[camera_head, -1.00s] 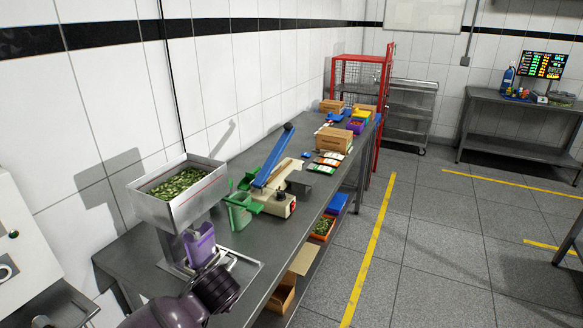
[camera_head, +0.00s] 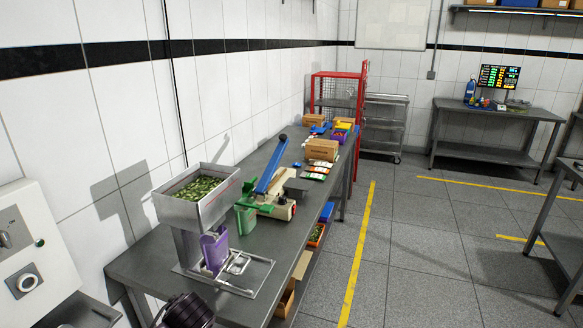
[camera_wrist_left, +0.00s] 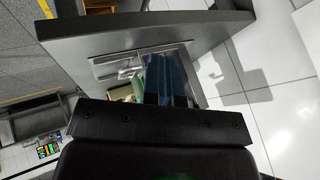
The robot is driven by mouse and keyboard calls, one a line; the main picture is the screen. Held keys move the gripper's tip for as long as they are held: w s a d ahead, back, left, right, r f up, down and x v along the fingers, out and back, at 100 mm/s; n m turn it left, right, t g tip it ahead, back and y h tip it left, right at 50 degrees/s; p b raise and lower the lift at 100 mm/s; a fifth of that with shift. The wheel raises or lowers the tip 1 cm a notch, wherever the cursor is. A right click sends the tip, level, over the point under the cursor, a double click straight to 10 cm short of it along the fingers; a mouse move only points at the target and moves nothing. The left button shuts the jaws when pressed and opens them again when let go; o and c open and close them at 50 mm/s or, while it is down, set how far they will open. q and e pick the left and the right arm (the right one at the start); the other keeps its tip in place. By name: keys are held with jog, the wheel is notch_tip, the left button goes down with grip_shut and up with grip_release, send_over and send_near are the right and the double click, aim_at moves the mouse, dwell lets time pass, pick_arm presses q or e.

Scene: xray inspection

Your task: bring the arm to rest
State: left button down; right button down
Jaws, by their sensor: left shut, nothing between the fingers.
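My left gripper (camera_wrist_left: 166,99) shows in the left wrist view as a broad dark body with two short fingertips close together. It is shut and empty. In the head view only a dark rounded part of my arm shows at the bottom edge, in front of the long grey bench (camera_head: 150,262). The gripper itself does not show there. In the wrist view the bench (camera_wrist_left: 100,42) lies beyond the fingertips, with a metal tray (camera_wrist_left: 115,66) on it. My right gripper is in neither view.
A control box (camera_head: 35,250) is at left. The floor right of the bench is clear.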

pick_arm(q)
jog(key=w+d+r+m+t+h, duration=0.3)
jog(key=w+d+r+t+h, duration=0.1)
jog(key=w+d+t, duration=0.1)
jog(key=s+a+f+n+b, duration=0.1)
jog(key=s+a+f, duration=0.2)
jog(key=s, duration=0.6)
jog(key=s+a+f+n, duration=0.2)
jog(key=s+a+f, duration=0.1)
jog(key=s+f, duration=0.5)
jog(key=s+a+f+n+b, duration=0.1)
jog(key=s+a+f, duration=0.2)
jog(key=s+f, duration=0.3)
jog(key=s, duration=0.3)
jog(key=shift+s+a+n+b, duration=0.35)
jog(key=shift+n, duration=0.05)
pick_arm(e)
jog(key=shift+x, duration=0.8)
